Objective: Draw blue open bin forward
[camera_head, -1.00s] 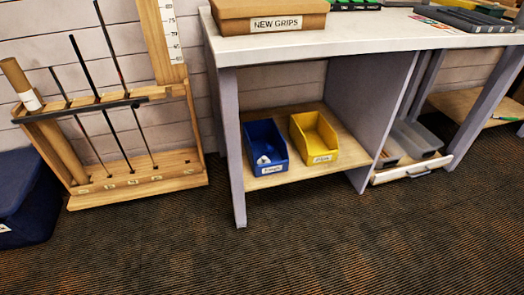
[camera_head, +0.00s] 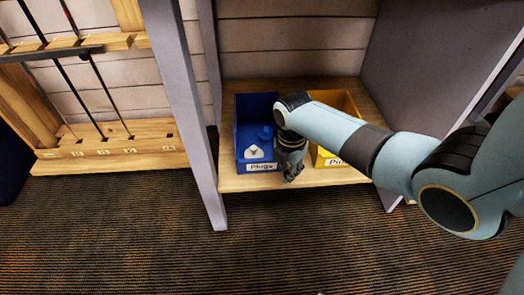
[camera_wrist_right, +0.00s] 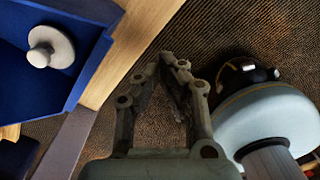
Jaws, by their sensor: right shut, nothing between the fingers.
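The blue open bin (camera_head: 242,135) stands on the low wooden shelf, with a label reading "Plugs" on its front and a small pale item and a blue item inside. In the right wrist view the blue bin (camera_wrist_right: 80,75) fills the upper left, with a pale knob-like plug (camera_wrist_right: 50,46) in it. My right gripper (camera_head: 291,178) is shut and empty, pointing down at the shelf's front edge, just right of the bin's front. In the wrist view its fingertips (camera_wrist_right: 174,62) are over the floor, apart from the bin. My left gripper is out of view.
A yellow bin (camera_head: 338,101) stands right of the blue one, partly hidden by my right arm. A wooden club rack (camera_head: 110,150) stands farther left. The carpet (camera_head: 130,245) in front is clear.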

